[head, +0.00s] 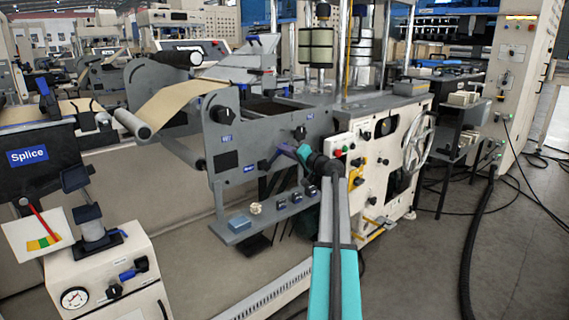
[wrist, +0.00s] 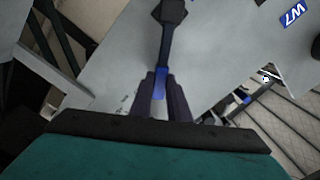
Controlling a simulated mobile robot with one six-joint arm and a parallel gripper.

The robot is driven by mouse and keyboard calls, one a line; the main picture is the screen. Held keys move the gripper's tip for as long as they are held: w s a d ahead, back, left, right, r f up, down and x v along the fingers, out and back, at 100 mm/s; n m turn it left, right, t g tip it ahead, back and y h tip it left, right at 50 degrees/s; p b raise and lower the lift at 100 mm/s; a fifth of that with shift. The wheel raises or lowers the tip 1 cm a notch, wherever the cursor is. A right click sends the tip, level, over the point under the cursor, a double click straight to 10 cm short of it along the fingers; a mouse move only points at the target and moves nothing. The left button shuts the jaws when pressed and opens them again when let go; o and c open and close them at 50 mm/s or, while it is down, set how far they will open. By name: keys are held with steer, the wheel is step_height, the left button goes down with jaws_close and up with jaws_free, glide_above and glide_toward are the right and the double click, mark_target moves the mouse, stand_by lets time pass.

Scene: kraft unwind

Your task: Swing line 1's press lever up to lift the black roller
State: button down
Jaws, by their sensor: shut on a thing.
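My gripper (head: 287,150) is in front of the grey side plate (head: 232,132) of the machine in the head view. In the wrist view its two dark fingers (wrist: 160,92) are shut around the blue grip of the press lever (wrist: 164,66). The lever's dark arm runs from the fingers to a dark hub at the top of that view. In the head view the lever (head: 264,164) is small and dark, low on the side plate. A black roller (head: 178,58) shows at the upper left above the paper web; I cannot tell whether this lever moves it.
A tan paper web (head: 180,98) runs to a pale roller (head: 133,123) at left. A grey shelf (head: 262,222) with small parts sits below my gripper. A white control panel (head: 372,150) with knobs and a handwheel (head: 417,140) stands close at right. Floor is open in front.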

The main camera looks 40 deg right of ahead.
steer(key=r+n+b, duration=0.1)
steer(key=a+r+n+b, duration=0.1)
steer(key=b, duration=0.1)
steer(key=shift+w+a+n, duration=0.15)
steer(key=shift+a+n, duration=0.05)
steer(key=shift+n, duration=0.2)
steer(key=a+r+n+b, duration=0.1)
steer(key=n+b, duration=0.1)
steer(key=b, duration=0.1)
steer(key=shift+a, duration=0.25)
steer(key=a+n+b, duration=0.1)
steer(key=b, duration=0.1)
steer(key=a+r+n+b, duration=0.1)
steer(key=n, duration=0.1)
steer(key=a+n+b, duration=0.2)
steer(key=shift+w+r+b, duration=0.2)
steer(key=shift+r+b, duration=0.1)
steer(key=shift+r, duration=0.1)
steer(key=c, duration=1.8)
jaws_free()
steer(key=shift+a, duration=0.15)
steer(key=shift+o, duration=0.6)
steer(key=shift+f, duration=0.15)
steer(key=shift+s, duration=0.15)
